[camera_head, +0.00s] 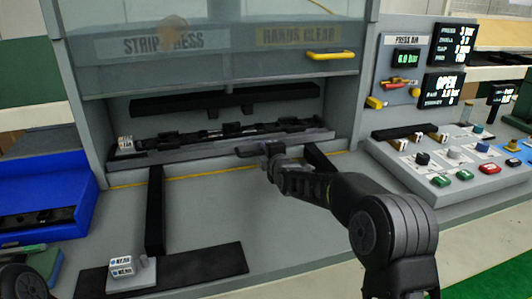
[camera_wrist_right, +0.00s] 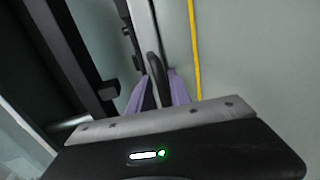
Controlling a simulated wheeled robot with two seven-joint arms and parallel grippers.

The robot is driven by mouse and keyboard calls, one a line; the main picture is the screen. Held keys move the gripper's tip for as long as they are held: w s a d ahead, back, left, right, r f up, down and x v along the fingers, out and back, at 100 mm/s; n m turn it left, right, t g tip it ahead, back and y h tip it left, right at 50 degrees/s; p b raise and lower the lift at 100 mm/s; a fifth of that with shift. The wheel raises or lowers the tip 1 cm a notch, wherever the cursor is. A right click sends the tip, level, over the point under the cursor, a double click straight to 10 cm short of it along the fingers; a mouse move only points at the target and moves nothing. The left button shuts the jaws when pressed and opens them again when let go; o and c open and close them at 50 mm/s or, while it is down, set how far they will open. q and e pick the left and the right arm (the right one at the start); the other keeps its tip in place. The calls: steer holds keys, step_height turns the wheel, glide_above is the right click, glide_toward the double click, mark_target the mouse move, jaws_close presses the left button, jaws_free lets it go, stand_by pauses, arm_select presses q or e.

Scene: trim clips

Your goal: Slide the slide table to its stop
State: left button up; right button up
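The slide table (camera_head: 215,149) is a grey plate carrying a long black fixture, at the press opening in the head view. Two black rails run forward from it, the left one (camera_head: 155,210) and the right one (camera_head: 319,160). A dark bar handle (camera_head: 250,152) is on its front edge. My right gripper (camera_head: 272,152) is at this handle. In the right wrist view its purple-edged fingers (camera_wrist_right: 162,88) lie close on both sides of the dark handle loop (camera_wrist_right: 154,66) and appear shut on it. My left arm (camera_head: 22,283) shows only partly at the lower left; its fingers are unclear.
The press window (camera_head: 210,48) with a yellow handle (camera_head: 331,56) is above the opening. A blue bin (camera_head: 45,190) stands left, a control panel (camera_head: 455,160) right. A black strip with a small white labelled block (camera_head: 122,266) lies in front. Grey surface between the rails is clear.

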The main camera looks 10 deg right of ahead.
steer(key=shift+o, duration=0.6)
steer(key=shift+s, duration=0.2)
steer(key=shift+b+v, duration=0.4)
steer(key=shift+v, duration=3.4)
